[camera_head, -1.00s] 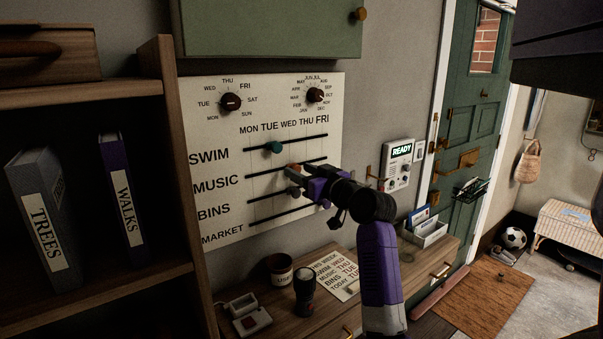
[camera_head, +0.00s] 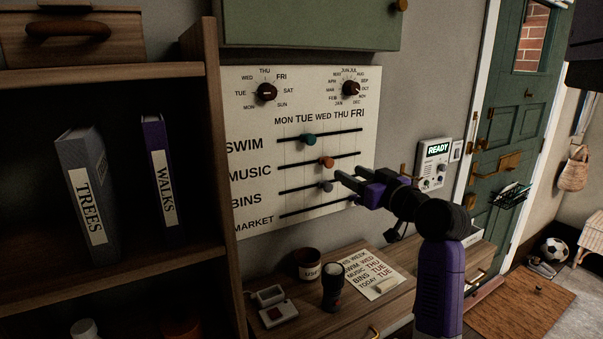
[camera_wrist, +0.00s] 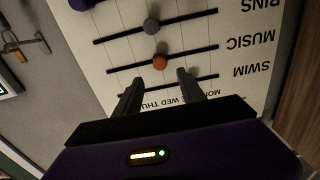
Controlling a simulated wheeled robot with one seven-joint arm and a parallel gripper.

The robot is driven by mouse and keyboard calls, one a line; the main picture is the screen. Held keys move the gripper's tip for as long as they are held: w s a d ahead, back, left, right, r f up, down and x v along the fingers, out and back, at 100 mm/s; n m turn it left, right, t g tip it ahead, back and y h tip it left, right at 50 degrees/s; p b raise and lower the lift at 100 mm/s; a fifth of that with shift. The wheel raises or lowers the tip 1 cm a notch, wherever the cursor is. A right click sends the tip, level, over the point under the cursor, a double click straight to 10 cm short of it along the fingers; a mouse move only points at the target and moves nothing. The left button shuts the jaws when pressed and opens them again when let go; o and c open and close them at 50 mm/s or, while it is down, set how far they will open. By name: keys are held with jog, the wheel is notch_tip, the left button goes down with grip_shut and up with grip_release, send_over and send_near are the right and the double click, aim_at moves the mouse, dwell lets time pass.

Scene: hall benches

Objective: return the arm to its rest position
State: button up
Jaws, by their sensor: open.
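My gripper (camera_head: 342,179) is open and empty, in front of the white wall board (camera_head: 255,109) with its day columns. Its fingertips are just right of the orange MUSIC knob (camera_head: 327,162) and the grey BINS knob (camera_head: 327,187), and appear apart from both. The teal SWIM knob (camera_head: 309,140) is above them. In the wrist view the board is upside down, and the open fingers (camera_wrist: 160,88) point toward it with nothing between them. The orange knob (camera_wrist: 160,62) and grey knob (camera_wrist: 151,26) show ahead of the fingers. My arm hides part of the MARKET row.
A shelf (camera_head: 150,268) with books stands close on the left. Below the board, a wooden top (camera_head: 365,318) bears a cup (camera_head: 307,264), a dark flashlight-like object (camera_head: 332,287) and a paper list (camera_head: 374,276). A panel reading READY (camera_head: 434,165) is right of the arm. A green cabinet (camera_head: 310,28) is above.

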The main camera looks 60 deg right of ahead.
notch_tip(320, 180, up, 4)
jog(key=s+d+m+h, duration=0.2)
jog(key=s+m+h, duration=0.1)
jog(key=h, duration=0.1)
jog(key=a+f+n+t+y, duration=0.1)
jog(key=a+f, duration=0.6)
jog(key=a, duration=0.3)
jog(key=s+a+f+n+y, duration=0.1)
jog(key=a+f, duration=0.5)
jog(key=a, duration=0.3)
jog(key=a+f+t+y, duration=0.1)
jog(key=a+f, duration=0.6)
jog(key=a, duration=0.3)
jog(key=s+a+f+n+g+y, duration=0.1)
jog(key=s+a+f+n+y, duration=0.2)
jog(key=s+a, duration=0.4)
jog(key=s+a+f+n+g+y, duration=0.1)
jog(key=s+a+f+n+y, duration=0.3)
jog(key=a, duration=0.9)
jog(key=s+f+y, duration=0.2)
jog(key=s+y, duration=0.1)
jog(key=s, duration=0.1)
jog(key=shift+s+a+y, duration=0.2)
jog(key=shift+y, duration=0.1)
